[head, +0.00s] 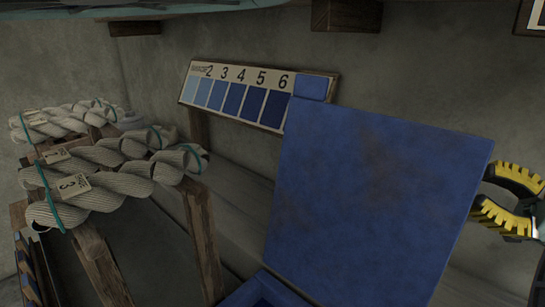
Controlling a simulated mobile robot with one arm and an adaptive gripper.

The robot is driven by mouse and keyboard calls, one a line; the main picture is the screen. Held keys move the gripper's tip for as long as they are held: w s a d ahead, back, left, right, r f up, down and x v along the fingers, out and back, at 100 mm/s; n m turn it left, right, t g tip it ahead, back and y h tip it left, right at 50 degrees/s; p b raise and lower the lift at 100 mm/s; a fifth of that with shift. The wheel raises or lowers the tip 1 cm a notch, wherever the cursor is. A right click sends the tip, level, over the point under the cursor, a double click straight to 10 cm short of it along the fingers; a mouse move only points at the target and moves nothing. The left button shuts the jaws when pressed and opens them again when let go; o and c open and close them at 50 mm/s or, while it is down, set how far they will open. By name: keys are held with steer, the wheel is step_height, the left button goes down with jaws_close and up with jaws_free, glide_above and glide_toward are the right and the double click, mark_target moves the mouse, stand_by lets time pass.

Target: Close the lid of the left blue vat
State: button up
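The blue vat lid (375,205) is a large, worn blue panel in the middle of the head view. It stands raised and tilted, with its broad face toward me. A strip of the blue vat (262,292) shows below it at the bottom edge; most of the vat is out of frame. My gripper (484,190) is at the right, with black and yellow fingers spread apart and a gap between them. Its fingertips are close by the lid's right edge; I cannot tell whether they touch it. Nothing shows between the fingers.
A shade card (240,95) with numbered blue swatches stands behind the lid, at its upper left. Several twisted pale yarn skeins (100,190) with tags and teal ties rest on a wooden rack (200,235) at the left. A grey concrete wall (420,85) is behind.

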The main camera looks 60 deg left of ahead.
mark_target(388, 142)
steer(key=p+x, duration=0.4)
steer(key=p, duration=0.3)
steer(key=p+x, duration=0.4)
steer(key=p, duration=0.3)
steer(key=p+x, duration=0.4)
steer(key=p, duration=0.4)
steer(key=shift+s+a+r, duration=0.1)
steer(key=shift+s+r, duration=0.05)
steer(key=shift+r, duration=0.3)
steer(key=shift+p+x, duration=0.8)
steer(key=shift+p, duration=0.05)
steer(key=shift+s+a+f+p, duration=0.2)
steer(key=shift+s+a+p, duration=0.15)
steer(key=shift+a+p, duration=0.2)
jaws_close()
steer(key=shift+w, duration=0.1)
